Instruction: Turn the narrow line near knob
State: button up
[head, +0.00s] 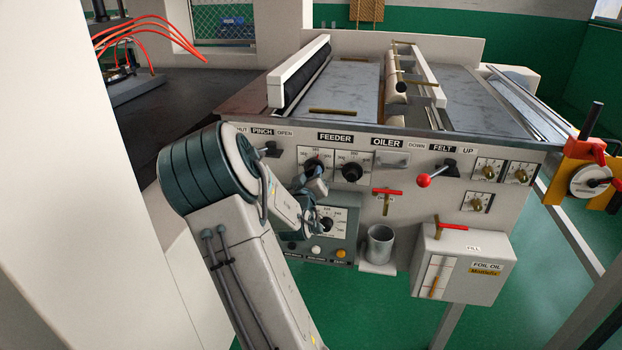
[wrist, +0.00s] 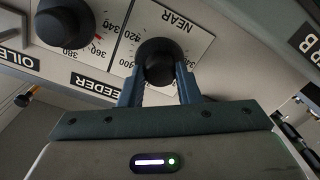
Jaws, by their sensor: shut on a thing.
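The near knob (wrist: 157,62) is a round black knob on a white dial plate marked NEAR in the wrist view. My gripper (wrist: 160,82) has its two blue fingers on either side of it, shut on it. The knob's pointer is hidden or too dark to read. In the head view the near knob (head: 314,164) is the left one of two under the FEEDER label. My gripper (head: 317,180) reaches up to it from below and covers part of its dial.
A second black knob (head: 352,172) sits close to the right; it shows in the wrist view (wrist: 64,22) with a red mark by its scale. A teal control box (head: 338,240) with another dial is below. A red-knobbed lever (head: 424,181) and a metal cup (head: 379,244) stand farther right.

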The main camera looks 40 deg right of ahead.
jog(key=shift+n, duration=1.2)
jog(key=o, duration=1)
jog(key=v, duration=1.4)
jog(key=shift+w, duration=0.1)
